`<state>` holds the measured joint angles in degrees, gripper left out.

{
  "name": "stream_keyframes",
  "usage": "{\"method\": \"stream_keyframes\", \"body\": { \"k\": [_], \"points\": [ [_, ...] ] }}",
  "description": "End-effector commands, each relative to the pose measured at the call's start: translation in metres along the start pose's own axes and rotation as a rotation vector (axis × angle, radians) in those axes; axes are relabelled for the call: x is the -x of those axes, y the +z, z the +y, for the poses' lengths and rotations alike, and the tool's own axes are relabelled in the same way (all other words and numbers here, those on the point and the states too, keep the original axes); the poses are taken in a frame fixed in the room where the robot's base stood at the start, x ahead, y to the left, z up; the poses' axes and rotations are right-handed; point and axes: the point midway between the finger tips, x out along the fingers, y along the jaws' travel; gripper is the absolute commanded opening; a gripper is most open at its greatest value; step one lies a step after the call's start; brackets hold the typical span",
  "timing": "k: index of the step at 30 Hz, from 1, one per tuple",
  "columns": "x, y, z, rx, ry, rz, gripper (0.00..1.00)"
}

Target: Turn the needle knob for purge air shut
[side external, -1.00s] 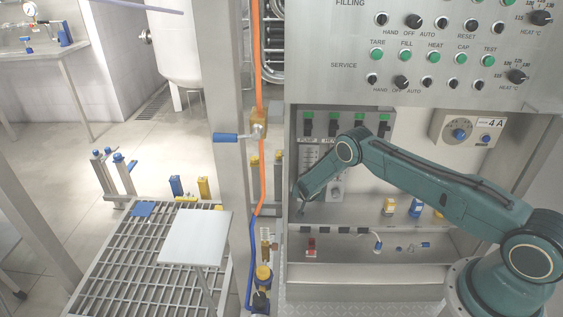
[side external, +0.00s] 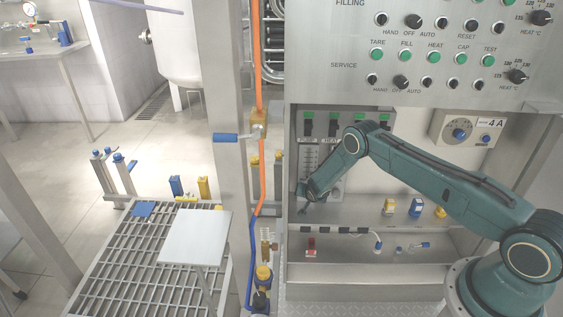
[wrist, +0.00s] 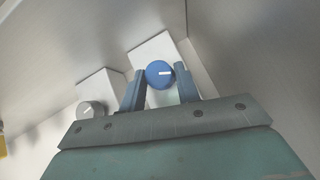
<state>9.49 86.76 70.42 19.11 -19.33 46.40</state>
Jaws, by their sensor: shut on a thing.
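A round blue knob (wrist: 160,74) with a white mark sits on a pale block in the wrist view. The two fingers of my gripper (wrist: 160,88) stand on either side of it and are shut on it. The white mark points to the right. I cannot read a label to tell whether it is the purge air needle knob. In the side external view my gripper (side external: 303,208) reaches down at the left end of the recess under the panel, and the knob there is hidden or too small to tell.
A grey knob (wrist: 90,110) on another pale block is close left of my gripper. Metal walls are close by.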

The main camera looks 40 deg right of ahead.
Motion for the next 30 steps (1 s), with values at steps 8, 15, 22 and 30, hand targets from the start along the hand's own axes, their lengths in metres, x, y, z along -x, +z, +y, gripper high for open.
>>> {"method": "stream_keyframes", "body": {
  "k": [8, 15, 22, 30],
  "points": [
    [-0.001, 0.0, 0.008, -0.17, -0.156, -0.022, 0.09],
    [-0.002, 0.0, 0.01, -0.308, -0.292, -0.038, 0.09],
    [-0.003, 0.002, 0.013, -0.428, -0.411, -0.053, 0.09],
    [-0.004, 0.003, 0.015, -0.569, -0.55, -0.07, 0.09]
  ]
}}
